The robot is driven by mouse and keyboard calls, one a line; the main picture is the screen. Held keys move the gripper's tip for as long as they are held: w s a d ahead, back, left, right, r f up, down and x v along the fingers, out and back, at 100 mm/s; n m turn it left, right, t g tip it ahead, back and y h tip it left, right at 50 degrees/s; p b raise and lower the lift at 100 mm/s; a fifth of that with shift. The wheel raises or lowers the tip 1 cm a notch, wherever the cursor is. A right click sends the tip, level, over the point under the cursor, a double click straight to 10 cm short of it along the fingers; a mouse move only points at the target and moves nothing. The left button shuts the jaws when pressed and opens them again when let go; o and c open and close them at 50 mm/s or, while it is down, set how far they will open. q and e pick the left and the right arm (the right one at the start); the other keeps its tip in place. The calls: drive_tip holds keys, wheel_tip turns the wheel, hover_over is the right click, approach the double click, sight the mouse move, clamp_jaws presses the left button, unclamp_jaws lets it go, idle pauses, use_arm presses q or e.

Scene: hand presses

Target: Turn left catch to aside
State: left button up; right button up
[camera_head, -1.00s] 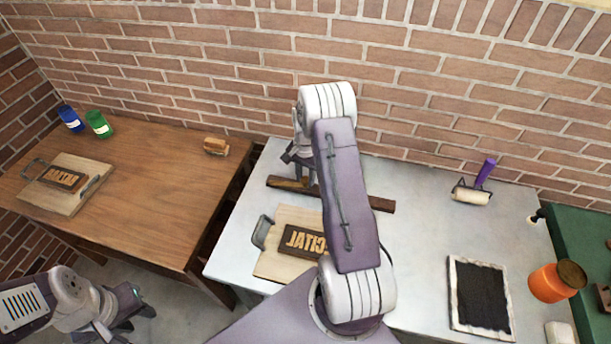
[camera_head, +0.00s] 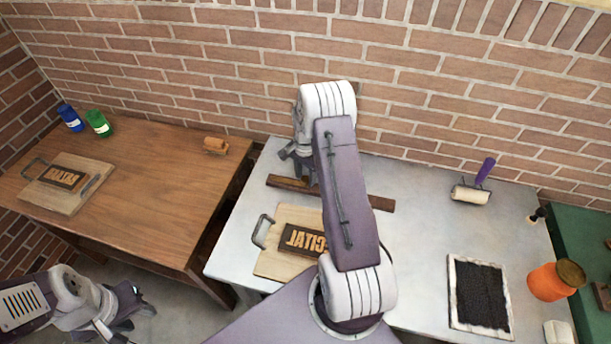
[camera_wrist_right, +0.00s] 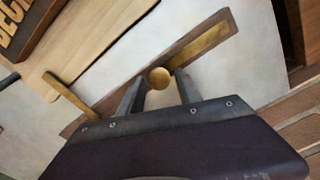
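The wooden rail (camera_head: 382,203) lies behind the lettered board (camera_head: 275,264) on the grey table. In the right wrist view, the left catch (camera_wrist_right: 203,44) is a flat brass strip lying along the rail's upper right part. A round brass knob (camera_wrist_right: 159,78) sits at its near end. Another brass catch (camera_wrist_right: 70,95) lies across the rail toward the board. My right gripper (camera_wrist_right: 159,90) has its fingers apart on either side of the knob; firm contact is not clear. It hangs over the rail's left part in the head view. My left gripper (camera_head: 140,312) is low at the left, away from the rail.
A brayer (camera_head: 472,194), a black ink slab (camera_head: 481,294) and an orange jar (camera_head: 553,281) are at the right. The wooden table (camera_head: 150,180) at left holds another lettered board and two jars. Brick wall stands close behind.

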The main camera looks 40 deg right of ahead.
drive_tip(key=shift+o, duration=0.2)
wheel_tip(320, 180, up, 9)
drive_tip(key=b, duration=0.1)
idle(0.4)
drive_tip(key=shift+a, duration=0.1)
